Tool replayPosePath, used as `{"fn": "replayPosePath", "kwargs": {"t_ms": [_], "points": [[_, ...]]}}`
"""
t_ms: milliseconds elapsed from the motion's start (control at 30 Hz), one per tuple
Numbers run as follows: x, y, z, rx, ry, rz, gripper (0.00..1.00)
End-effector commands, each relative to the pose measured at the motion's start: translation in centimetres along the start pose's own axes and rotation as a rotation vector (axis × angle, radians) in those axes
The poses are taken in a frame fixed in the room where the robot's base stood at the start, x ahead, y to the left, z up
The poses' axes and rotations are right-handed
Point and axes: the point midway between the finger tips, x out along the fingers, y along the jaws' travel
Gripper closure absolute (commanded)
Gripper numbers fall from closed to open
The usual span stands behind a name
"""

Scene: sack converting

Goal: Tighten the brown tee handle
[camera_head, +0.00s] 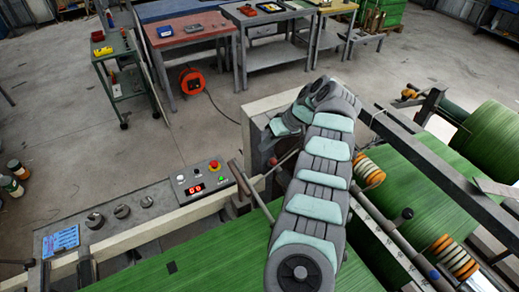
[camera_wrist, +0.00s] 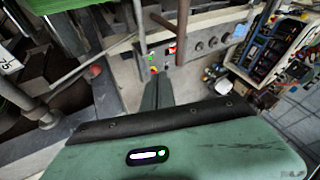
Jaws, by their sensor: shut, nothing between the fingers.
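A brown bar that looks like the tee handle (camera_head: 239,179) stands at the machine's side rail in the head view, just right of the control panel and left of my arm. A thin rod runs beside it. In the head view my gripper is hidden behind my arm.
The control panel (camera_head: 150,205) has several knobs, a display and a red button (camera_head: 214,165). Green web (camera_head: 190,262) and rollers with orange rings (camera_head: 368,170) lie around my arm. Workbenches stand far back.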

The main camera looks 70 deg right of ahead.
Motion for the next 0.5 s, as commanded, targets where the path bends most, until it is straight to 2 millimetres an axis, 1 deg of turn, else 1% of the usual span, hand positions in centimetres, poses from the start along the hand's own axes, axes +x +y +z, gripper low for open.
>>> {"fn": "replayPosePath", "kwargs": {"t_ms": [100, 233, 500], "points": [[2.3, -0.2, 0.1, 0.002, -0.005, -0.005, 1.0], [4.7, -0.1, 0.1, 0.003, -0.004, -0.004, 1.0], [8.1, -0.1, 0.2, 0.003, -0.004, -0.004, 1.0]]}}
